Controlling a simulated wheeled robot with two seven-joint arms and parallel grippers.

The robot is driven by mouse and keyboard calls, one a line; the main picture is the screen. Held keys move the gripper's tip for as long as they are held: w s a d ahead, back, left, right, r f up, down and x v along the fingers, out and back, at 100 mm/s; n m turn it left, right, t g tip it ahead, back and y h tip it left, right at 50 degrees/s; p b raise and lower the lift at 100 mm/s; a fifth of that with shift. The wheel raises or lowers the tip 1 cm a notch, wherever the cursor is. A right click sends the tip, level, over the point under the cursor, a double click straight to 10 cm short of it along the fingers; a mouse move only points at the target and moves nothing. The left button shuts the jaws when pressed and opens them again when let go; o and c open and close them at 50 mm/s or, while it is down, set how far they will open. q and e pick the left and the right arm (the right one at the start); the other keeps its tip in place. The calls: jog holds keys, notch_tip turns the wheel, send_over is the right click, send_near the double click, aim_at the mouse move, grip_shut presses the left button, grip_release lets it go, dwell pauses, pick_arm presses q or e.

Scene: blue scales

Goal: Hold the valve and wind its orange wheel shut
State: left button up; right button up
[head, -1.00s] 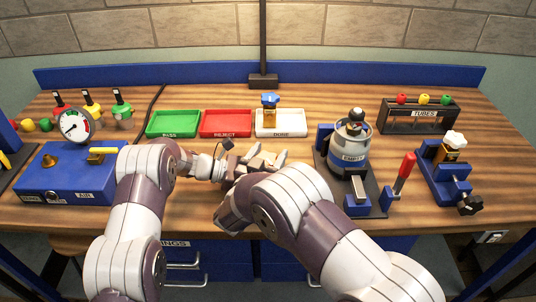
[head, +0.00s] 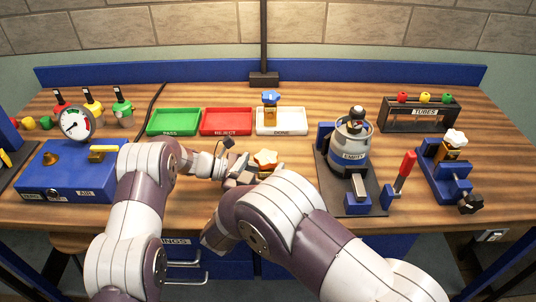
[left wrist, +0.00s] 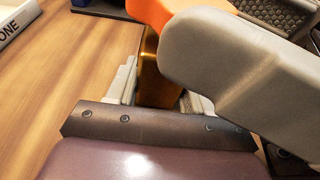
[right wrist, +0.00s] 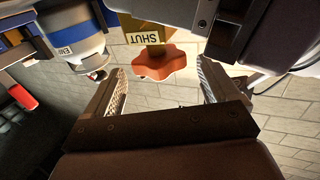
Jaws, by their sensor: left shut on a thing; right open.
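The valve has an orange lobed wheel (head: 265,158), held up above the table in front of the white tray. Its brass body (left wrist: 156,75) is between the fingers of my left gripper (left wrist: 158,98), which is shut on it. In the right wrist view the orange wheel (right wrist: 160,62) is ahead of the fingers, beside a "SHUT" label on the body (right wrist: 150,36). My right gripper (right wrist: 162,90) is open and empty, with its fingers apart from the wheel. A large grey part covers some of the valve in the left wrist view.
Green (head: 174,122), red (head: 226,122) and white (head: 280,121) trays stand behind; a blue-wheeled valve (head: 271,104) is in the white one. An "EMPTY" canister (head: 352,150) stands right. A white-wheeled valve (head: 454,140) sits in a blue fixture. A gauge box (head: 70,178) stands left.

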jog(key=v, duration=0.6)
jog(key=shift+s, duration=0.3)
jog(key=shift+w, duration=0.1)
jog(key=n+t+y, duration=0.1)
jog(key=n+y, duration=0.6)
jog(key=y, duration=0.4)
send_near(264, 150)
jog(key=x, duration=0.9)
jog(key=shift+w+f, duration=0.25)
jog(key=shift+w, duration=0.05)
jog(key=c, duration=1)
